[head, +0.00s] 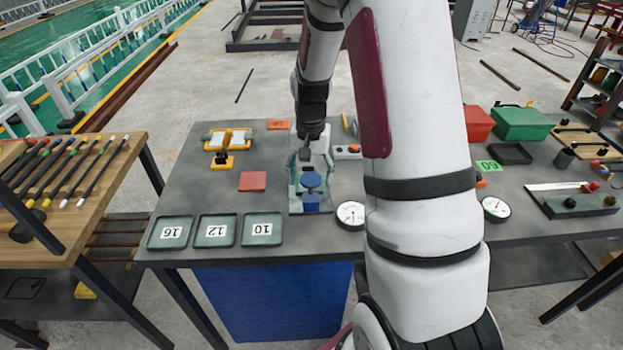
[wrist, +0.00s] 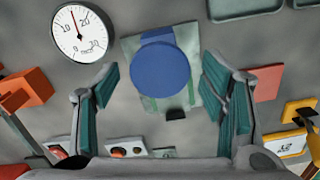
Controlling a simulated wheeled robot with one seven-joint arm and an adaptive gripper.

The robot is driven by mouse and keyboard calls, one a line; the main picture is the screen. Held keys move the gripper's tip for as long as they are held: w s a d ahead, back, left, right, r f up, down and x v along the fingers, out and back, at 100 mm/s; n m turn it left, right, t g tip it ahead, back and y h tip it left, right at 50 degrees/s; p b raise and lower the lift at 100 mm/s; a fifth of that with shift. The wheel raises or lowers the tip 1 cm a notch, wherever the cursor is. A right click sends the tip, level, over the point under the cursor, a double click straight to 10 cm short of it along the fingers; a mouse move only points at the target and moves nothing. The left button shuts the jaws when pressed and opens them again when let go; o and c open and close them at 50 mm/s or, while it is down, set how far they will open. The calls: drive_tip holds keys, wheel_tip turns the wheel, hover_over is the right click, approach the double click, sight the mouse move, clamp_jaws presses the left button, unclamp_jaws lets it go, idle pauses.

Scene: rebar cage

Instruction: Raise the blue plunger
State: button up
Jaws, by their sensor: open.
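The blue plunger (head: 311,181) has a round top disc and stands on a pale green base plate (head: 296,207) on the grey table. A blue block (head: 311,202) shows at the plate's front end. In the wrist view the plunger's disc (wrist: 161,69) lies between and beyond the fingertips, seen from above. My gripper (head: 312,163) is just behind the plunger in the head view, pointing down. Its fingers (wrist: 160,85) are spread wide on either side of the disc, apart from it and holding nothing. The plunger's stem is mostly hidden under the disc.
A round gauge (head: 351,214) stands close right of the plate. Trays marked 16, 12 and 10 (head: 262,229) line the front left edge. A red pad (head: 253,181) lies to the left. A button box (head: 347,152) sits behind right. My arm covers the table's middle.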

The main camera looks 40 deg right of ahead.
drive_tip(key=shift+f, duration=0.9)
clamp_jaws()
wheel_tip(320, 180, up, 2)
drive_tip(key=shift+p, duration=0.35)
unclamp_jaws()
wheel_tip(320, 180, up, 12)
